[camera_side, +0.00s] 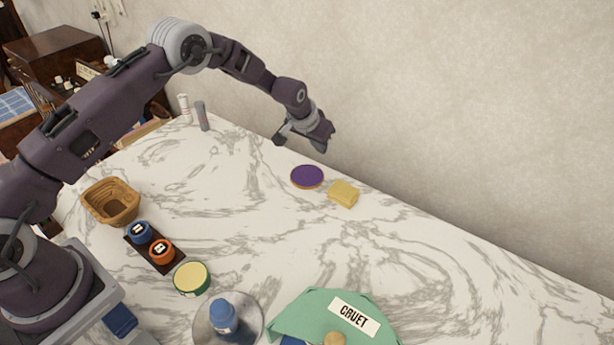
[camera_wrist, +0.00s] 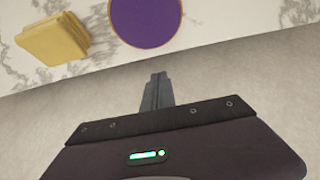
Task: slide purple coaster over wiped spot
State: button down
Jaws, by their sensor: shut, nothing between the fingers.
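The purple coaster (camera_side: 307,176) is a round disc with a thin orange-brown rim, lying flat on the marble table near the wall. It also shows at the top of the wrist view (camera_wrist: 147,20). I cannot make out a wiped spot on the marble.
Two shakers (camera_side: 202,116) stand at back left. The middle is clear.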

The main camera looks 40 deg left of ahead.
aim_at(319, 167)
jog(key=shift+f, duration=2.2)
jog(key=shift+s, duration=0.1)
notch_tip(319, 167, up, 8)
